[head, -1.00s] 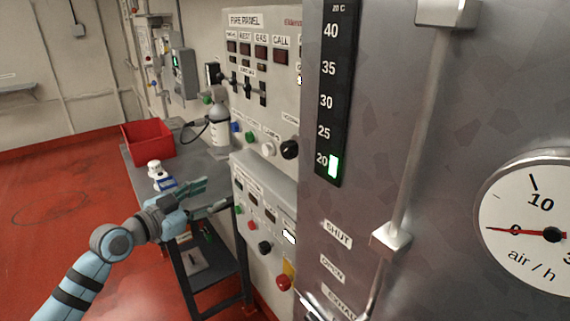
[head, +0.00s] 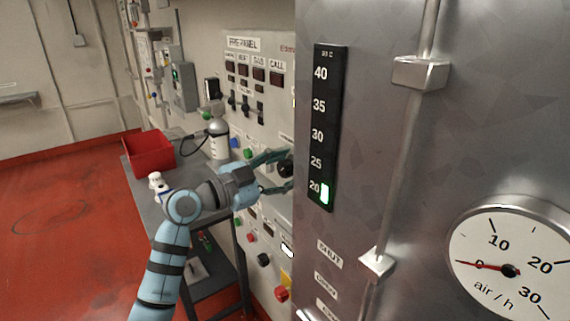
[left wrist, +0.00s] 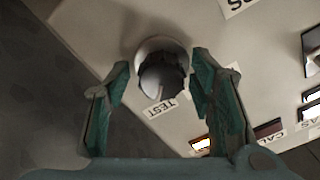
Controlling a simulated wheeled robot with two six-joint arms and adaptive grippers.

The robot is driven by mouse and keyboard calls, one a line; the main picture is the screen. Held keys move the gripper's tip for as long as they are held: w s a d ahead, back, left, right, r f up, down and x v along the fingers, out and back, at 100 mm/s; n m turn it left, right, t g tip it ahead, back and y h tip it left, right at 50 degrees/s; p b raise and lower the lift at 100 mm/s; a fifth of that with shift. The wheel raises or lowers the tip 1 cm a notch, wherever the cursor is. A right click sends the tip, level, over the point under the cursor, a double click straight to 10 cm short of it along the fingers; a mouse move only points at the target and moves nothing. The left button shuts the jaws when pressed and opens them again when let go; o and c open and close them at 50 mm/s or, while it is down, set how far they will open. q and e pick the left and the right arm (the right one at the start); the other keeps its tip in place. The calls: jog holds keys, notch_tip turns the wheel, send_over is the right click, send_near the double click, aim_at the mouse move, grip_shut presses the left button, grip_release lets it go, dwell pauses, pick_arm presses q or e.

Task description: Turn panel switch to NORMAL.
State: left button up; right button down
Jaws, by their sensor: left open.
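The black round switch knob (head: 285,168) is on the fire panel (head: 243,60), at the edge of the steel cabinet that hides part of the panel. My left gripper (head: 277,171) is open, with its fingertips above and below the knob in the head view. In the left wrist view the dark knob (left wrist: 162,82) has a shiny round collar and lies between the open fingertips (left wrist: 163,88), with a gap on both sides. A TEST label (left wrist: 160,107) is beside it. No NORMAL label is readable. My right gripper is not in view.
A steel cabinet (head: 390,140) with a vertical rod and an air gauge (head: 510,262) stands close on the right. A table with a red bin (head: 148,154) and a grey-white bottle (head: 218,140) is on the left. Several buttons and small switches surround the knob.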

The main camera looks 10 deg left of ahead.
pick_arm(q)
jog(key=shift+w+a, duration=0.1)
jog(key=shift+w, duration=0.05)
jog(key=c, duration=1.2)
jog(key=shift+o, duration=0.2)
jog(key=shift+n, duration=0.3)
jog(key=n+p, duration=0.2)
jog(key=n, duration=0.3)
jog(key=n+p, duration=0.2)
jog(key=n, duration=0.3)
jog(key=shift+n, duration=0.3)
jog(key=n+p, duration=0.2)
jog(key=n, duration=0.1)
jog(key=shift+n, duration=0.3)
jog(key=shift+f+n, duration=0.15)
jog(key=shift+n, duration=1.55)
